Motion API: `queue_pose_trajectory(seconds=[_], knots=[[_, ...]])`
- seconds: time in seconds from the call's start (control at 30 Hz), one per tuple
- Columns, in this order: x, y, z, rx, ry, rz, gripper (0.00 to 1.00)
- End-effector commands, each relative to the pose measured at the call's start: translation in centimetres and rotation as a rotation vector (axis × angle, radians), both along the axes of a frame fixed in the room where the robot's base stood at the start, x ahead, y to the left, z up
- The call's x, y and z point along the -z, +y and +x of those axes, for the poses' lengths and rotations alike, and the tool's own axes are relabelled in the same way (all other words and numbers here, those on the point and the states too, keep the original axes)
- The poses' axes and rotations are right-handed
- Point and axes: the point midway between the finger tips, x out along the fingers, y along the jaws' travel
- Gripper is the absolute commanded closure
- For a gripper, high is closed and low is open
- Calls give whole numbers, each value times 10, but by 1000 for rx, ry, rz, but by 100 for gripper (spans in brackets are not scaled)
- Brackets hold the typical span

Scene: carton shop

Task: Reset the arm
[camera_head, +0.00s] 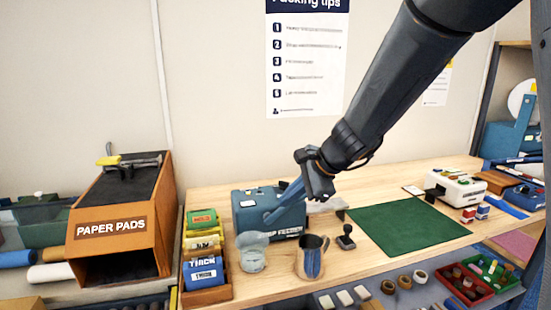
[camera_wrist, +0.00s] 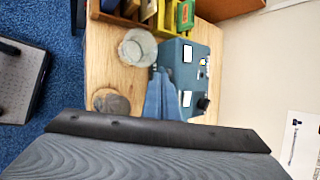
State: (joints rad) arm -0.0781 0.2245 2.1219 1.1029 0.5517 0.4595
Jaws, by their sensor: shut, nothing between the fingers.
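My gripper (camera_head: 270,217) is shut and empty, with its blue fingers pointing down and left in the head view. It is in front of the blue feeder box (camera_head: 286,220), above the bench; whether it touches the box I cannot tell. In the wrist view, my shut gripper (camera_wrist: 158,74) points up beside the feeder box (camera_wrist: 192,62), and the dark gripper body fills the bottom. A clear glass jug (camera_head: 252,254) stands just below the fingertips in the head view.
A metal cup (camera_head: 311,258) and a black stamp (camera_head: 346,238) stand near the bench front. A green mat (camera_head: 412,228) lies bare to the right, with a white machine (camera_head: 457,186) behind.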

Motion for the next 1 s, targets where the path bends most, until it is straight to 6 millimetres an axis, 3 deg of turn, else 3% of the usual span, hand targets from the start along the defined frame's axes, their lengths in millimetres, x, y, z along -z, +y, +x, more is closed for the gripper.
queue_pose_trajectory(seconds=[0.27,0.47,0.67,0.8,1.0], knots=[[25,-21,-30,-127,-13,-134,100],[51,-45,-64,-281,-25,-275,100],[84,-81,-113,-529,-40,-469,100],[112,-118,-161,-797,-53,-640,100],[133,-152,-205,-1093,-70,-789,100]])
